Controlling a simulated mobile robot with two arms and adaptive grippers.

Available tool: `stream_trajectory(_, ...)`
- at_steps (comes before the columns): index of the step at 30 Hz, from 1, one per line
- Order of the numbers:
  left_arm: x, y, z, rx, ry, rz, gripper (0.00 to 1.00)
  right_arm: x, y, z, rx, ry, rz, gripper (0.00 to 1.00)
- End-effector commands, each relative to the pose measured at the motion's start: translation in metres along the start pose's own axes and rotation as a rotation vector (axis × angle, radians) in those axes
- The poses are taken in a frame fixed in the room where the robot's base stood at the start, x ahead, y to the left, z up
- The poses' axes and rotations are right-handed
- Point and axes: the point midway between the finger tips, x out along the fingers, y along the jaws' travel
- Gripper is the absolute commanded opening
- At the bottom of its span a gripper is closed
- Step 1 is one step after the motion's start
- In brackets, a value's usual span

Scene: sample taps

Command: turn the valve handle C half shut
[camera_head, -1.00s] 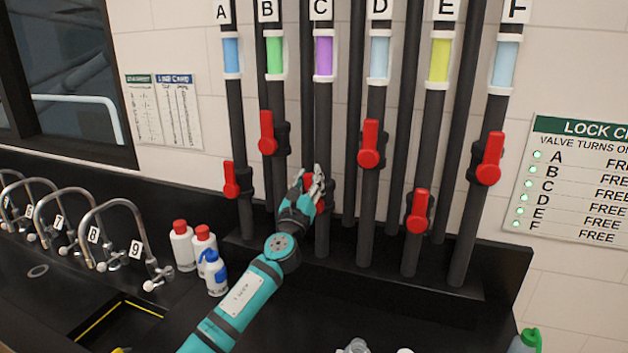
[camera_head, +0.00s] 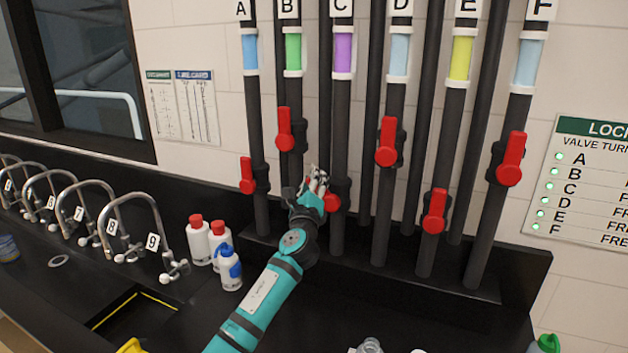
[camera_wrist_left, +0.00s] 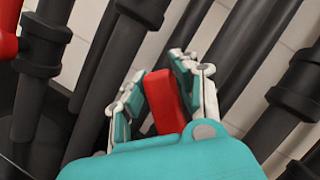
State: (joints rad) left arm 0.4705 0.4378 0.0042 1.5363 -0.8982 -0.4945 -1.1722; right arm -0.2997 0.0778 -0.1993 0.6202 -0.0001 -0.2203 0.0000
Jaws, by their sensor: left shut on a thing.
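The red valve handle C (camera_head: 333,203) sits on the dark pipe under the letter C and its purple band. My left gripper (camera_head: 318,180) is shut on this handle, just left of pipe C. In the head view the fingers hide most of the lever, and only its round red end shows clearly. The lever seems to lean up and left, but its exact angle is hard to tell. In the left wrist view the red handle (camera_wrist_left: 165,98) stands between the two fingers of my left gripper (camera_wrist_left: 160,85). My right gripper is not in view.
Red handles B (camera_head: 285,128) and A (camera_head: 247,175) are close on the left, D (camera_head: 387,142) on the right. Bottles (camera_head: 199,240) stand on the counter left of my arm. A lock chart (camera_head: 592,180) hangs at the right.

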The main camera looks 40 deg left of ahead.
Motion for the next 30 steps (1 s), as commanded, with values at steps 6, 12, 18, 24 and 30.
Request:
stream_trajectory(6,0.000,0.001,0.000,-0.005,0.000,0.004,0.00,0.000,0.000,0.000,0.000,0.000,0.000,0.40)
stream_trajectory(12,0.000,0.001,0.000,-0.003,0.000,0.004,0.30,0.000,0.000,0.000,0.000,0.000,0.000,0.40)
stream_trajectory(18,0.000,0.001,0.000,-0.003,0.000,0.003,0.54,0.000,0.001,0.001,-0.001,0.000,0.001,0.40)
stream_trajectory(24,0.000,0.001,0.000,-0.003,0.000,0.002,0.54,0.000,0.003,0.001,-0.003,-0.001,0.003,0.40)
stream_trajectory(30,-0.013,0.001,-0.001,-0.003,0.002,0.002,0.54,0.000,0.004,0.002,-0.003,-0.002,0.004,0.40)
